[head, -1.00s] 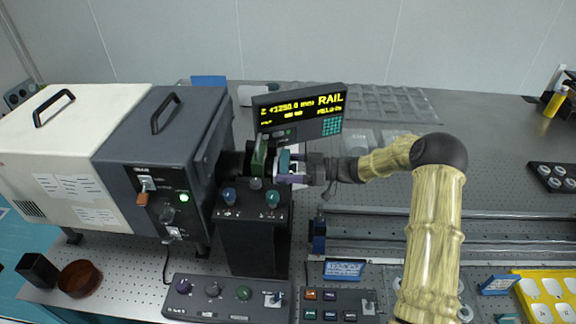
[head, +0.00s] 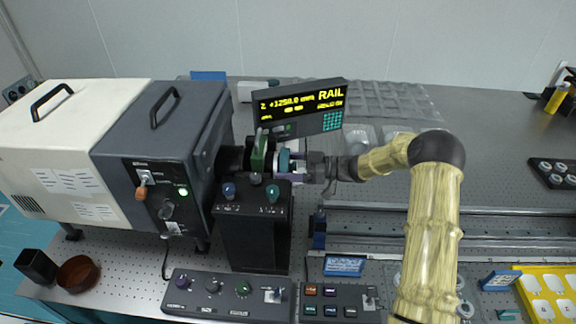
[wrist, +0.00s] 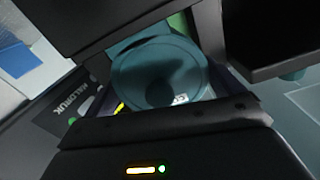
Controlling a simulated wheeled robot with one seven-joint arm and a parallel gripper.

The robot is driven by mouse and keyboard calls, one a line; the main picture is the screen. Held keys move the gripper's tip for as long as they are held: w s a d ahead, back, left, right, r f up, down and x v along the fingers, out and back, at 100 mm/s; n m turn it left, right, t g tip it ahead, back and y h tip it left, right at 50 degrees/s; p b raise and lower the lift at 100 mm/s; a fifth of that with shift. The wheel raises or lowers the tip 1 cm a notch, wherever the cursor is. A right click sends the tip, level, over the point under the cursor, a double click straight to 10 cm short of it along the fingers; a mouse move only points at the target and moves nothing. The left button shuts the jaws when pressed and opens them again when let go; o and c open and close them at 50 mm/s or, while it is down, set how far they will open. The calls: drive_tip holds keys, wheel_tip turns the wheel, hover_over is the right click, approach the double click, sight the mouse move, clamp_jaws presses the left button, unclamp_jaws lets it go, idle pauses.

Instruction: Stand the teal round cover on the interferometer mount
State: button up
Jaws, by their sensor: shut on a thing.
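The teal round cover (head: 284,160) is held on edge by my gripper (head: 295,166), which is shut on it. In the wrist view the cover (wrist: 150,72) shows as a large teal disc, face-on. In the head view it is just right of a green upright plate (head: 258,152) on top of the black pedestal (head: 252,235), which looks like the interferometer mount. The cover is close to that plate; I cannot tell whether they touch. A purple part (head: 287,176) shows just under the cover.
The dark grey instrument box (head: 150,150) stands directly left of the mount. A rail display (head: 302,108) stands close behind. Control boxes (head: 215,297) lie in front of the pedestal. Long rails (head: 480,225) run to the right.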

drive_tip(key=shift+f, duration=0.25)
drive_tip(key=o, duration=0.8)
drive_tip(key=shift+c, duration=0.2)
drive_tip(key=d, duration=0.8)
drive_tip(key=shift+s, duration=0.15)
idle(0.3)
idle(0.3)
